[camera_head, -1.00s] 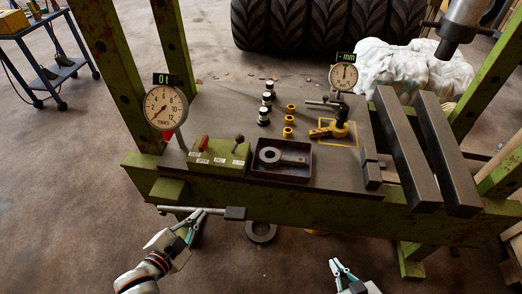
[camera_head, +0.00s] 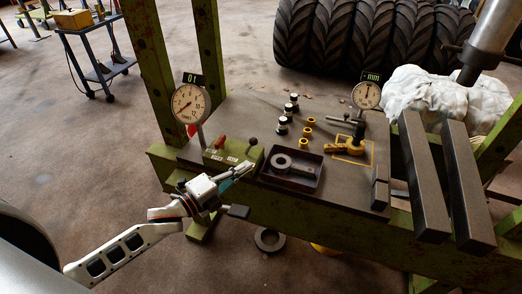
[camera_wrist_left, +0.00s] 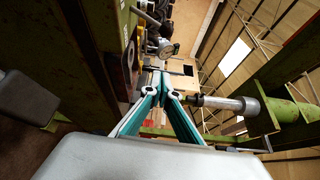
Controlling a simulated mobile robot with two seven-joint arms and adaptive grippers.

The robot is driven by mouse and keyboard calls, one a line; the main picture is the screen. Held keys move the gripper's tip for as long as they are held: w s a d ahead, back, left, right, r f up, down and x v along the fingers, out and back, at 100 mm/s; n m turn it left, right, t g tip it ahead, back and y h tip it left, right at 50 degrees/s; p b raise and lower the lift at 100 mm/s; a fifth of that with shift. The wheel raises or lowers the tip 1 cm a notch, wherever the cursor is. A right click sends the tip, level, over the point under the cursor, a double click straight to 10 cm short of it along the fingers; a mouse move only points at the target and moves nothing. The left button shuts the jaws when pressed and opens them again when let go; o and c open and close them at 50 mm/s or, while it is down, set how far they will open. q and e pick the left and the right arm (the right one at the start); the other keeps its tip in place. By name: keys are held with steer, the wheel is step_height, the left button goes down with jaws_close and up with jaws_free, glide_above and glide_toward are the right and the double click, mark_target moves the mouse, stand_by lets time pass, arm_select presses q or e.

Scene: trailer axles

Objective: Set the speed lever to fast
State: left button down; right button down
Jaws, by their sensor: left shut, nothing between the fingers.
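The green control box (camera_head: 228,152) sits at the bench's front left. It carries a red-handled lever (camera_head: 221,141) and a lever with a round black knob (camera_head: 253,142), which leans slightly; its exact setting is too small to read. White labels lie along the box's front, partly legible. My left gripper (camera_head: 248,167) is shut and empty, its fingertips close in front of the box, below the black knob. I cannot tell whether they touch it. The teal fingers also meet at their tips in the left wrist view (camera_wrist_left: 161,74). My right gripper is out of view.
Behind the box stands a dial gauge (camera_head: 190,103) with a green display. A dark tray (camera_head: 292,184) holding a ring-ended part is right of the box. Yellow and black-and-white pieces stand behind. Heavy steel bars (camera_head: 424,175) lie at the right.

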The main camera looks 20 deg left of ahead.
mark_target(250, 146)
arm_select(q)
steer(key=w, duration=0.9)
steer(key=shift+w+d, duration=0.25)
steer(key=shift+d, duration=0.05)
stand_by(0.4)
